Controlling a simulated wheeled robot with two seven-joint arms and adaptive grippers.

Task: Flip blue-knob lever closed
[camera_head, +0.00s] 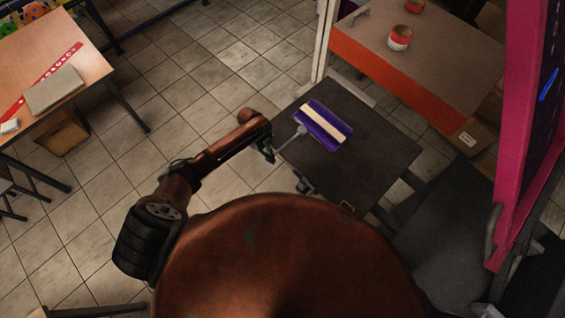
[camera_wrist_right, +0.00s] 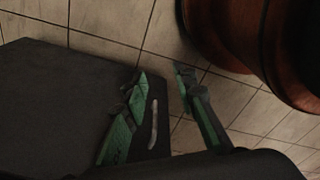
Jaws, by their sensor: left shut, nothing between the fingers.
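A purple block with a cream band (camera_head: 323,125) lies on the dark table (camera_head: 373,140) in the head view. A thin grey rod (camera_head: 291,138) runs from its lower left side toward my left gripper. No blue knob can be made out on it. My left gripper (camera_head: 270,154) is shut and empty at the rod's outer end; whether it touches the rod I cannot tell. My right gripper (camera_wrist_right: 160,76) is open and empty in the right wrist view, beside the dark table's edge. It also shows in the head view (camera_head: 304,186), small and dark.
A wooden table (camera_head: 90,50) with a grey slab stands at the upper left. An orange-fronted table (camera_head: 365,58) with small tins stands at the back right. A magenta-framed board (camera_head: 512,140) rises on the right. The tiled floor (camera_head: 110,225) at the left has free room.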

